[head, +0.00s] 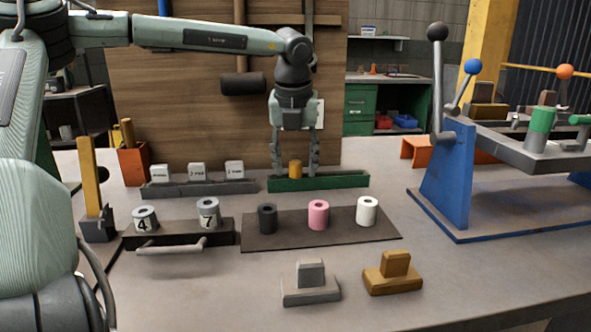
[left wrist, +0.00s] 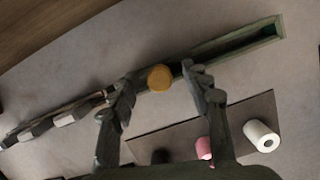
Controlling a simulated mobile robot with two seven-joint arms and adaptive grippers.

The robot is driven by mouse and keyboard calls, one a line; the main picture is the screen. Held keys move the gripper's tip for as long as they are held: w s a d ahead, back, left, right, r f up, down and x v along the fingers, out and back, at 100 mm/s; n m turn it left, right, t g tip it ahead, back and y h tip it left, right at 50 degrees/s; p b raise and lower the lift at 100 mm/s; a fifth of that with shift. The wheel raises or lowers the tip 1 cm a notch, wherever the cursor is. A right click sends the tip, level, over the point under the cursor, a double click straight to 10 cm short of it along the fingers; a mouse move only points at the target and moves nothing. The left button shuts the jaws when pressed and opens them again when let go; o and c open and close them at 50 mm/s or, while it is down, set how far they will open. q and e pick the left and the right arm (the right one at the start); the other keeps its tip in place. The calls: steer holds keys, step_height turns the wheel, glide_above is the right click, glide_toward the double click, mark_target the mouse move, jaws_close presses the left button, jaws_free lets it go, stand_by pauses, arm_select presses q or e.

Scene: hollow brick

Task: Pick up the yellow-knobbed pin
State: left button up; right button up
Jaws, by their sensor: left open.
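The yellow-knobbed pin (head: 295,168) stands in the green tray (head: 340,181) at the back of the table; only its yellow knob shows clearly. In the left wrist view the round yellow knob (left wrist: 160,77) lies between the fingertips. My left gripper (head: 295,170) points straight down over the pin, with one finger on each side of the knob. It is open, and in the left wrist view (left wrist: 158,88) a gap shows between the knob and each finger. My right gripper is not in view.
A grey rail with white blocks (head: 197,172) adjoins the green tray on the left. A dark mat (head: 290,236) with black, pink and white cylinders lies in front. A blue lever stand (head: 450,180) is at right.

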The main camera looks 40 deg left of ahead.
arm_select(q)
jaws_close()
steer(key=shift+r, duration=0.15)
